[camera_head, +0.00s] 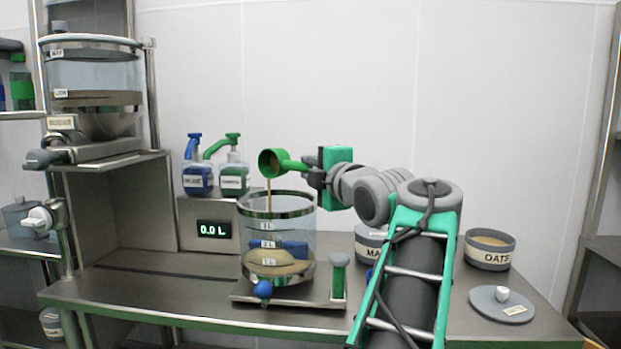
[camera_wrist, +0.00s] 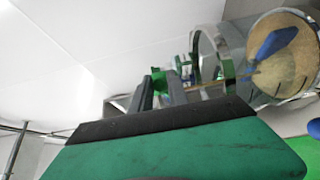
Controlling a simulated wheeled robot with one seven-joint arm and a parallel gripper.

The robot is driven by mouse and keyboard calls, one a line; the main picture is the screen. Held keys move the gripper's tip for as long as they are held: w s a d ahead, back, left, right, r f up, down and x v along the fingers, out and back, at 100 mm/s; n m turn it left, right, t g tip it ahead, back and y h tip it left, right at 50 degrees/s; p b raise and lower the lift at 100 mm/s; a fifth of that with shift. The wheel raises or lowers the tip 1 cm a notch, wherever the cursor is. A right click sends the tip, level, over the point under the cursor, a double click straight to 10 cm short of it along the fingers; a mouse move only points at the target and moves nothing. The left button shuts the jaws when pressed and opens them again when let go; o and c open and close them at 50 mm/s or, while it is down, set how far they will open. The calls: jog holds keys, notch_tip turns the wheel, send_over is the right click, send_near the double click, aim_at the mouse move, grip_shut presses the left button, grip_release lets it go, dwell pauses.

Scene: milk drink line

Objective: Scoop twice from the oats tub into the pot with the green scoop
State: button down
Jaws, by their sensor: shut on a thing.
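My gripper (camera_head: 314,172) is shut on the handle of the green scoop (camera_head: 270,162), above the pot. The scoop is tilted, and a thin tan stream falls from it into the clear pot (camera_head: 306,238). A tan heap lies at the pot's bottom, and a blue part shows inside. In the wrist view the pot (camera_wrist: 222,42) is at the upper right, with tan contents and the blue part; a bit of green scoop (camera_wrist: 158,82) shows by the fingers. The open oats tub (camera_head: 489,262) stands at the right, tan oats inside.
The oats lid (camera_head: 502,304) with a white knob lies in front of the tub. Another tub (camera_head: 370,240) is partly hidden behind my arm. A large dispenser (camera_head: 95,75) stands left.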

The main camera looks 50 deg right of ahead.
jog(key=shift+f+n+t+b, duration=0.25)
jog(key=shift+n+b, duration=0.4)
jog(key=shift+b, duration=0.95)
jog(key=shift+f+n+t+b, duration=0.25)
jog(key=shift+n+b, duration=0.4)
jog(key=shift+b, duration=0.9)
jog(key=shift+r+n+b, duration=0.2)
jog(key=shift+n+b, duration=0.1)
jog(key=shift+b, duration=0.2)
jog(key=shift+r+m+p, duration=0.4)
jog(key=shift+p, duration=0.45)
jog(key=r+m+g+y+p, duration=0.1)
jog(key=m+p, duration=0.4)
jog(key=p, duration=0.9)
jog(key=r+m+g+y+p, duration=0.2)
jog(key=m+g+y+p, duration=0.1)
jog(key=p, duration=1.2)
jog(key=d+r+m+g+y+p, duration=0.1)
jog(key=m+y+p, duration=0.3)
jog(key=p, duration=1.1)
jog(key=shift+w+r+m+g, duration=0.1)
jog(key=shift+r+m+g, duration=0.4)
jog(key=shift+m, duration=0.8)
